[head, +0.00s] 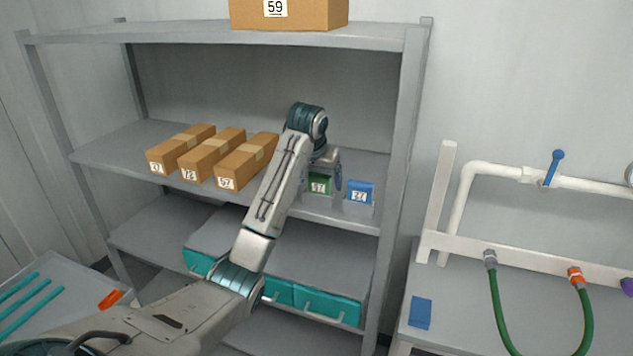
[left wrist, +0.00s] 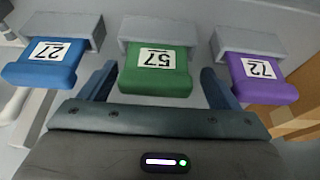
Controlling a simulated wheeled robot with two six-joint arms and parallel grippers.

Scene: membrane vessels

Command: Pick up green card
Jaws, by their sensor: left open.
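The green card (head: 319,184) stands in a small grey holder on the middle shelf, and its label reads 57 in the left wrist view (left wrist: 156,72). My left gripper (head: 324,183) is open in front of it. In the left wrist view its two fingers (left wrist: 158,84) stand one on each side of the green card, apart from it. Whether they reach past its edges in depth I cannot tell. My right gripper is not in view.
A blue card (head: 360,191) labelled 27 and a purple card (left wrist: 260,78) labelled 72 sit in holders on either side, close to the fingers. Several cardboard boxes (head: 240,161) stand left on the shelf (head: 120,147). A shelf post (head: 391,180) rises at right.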

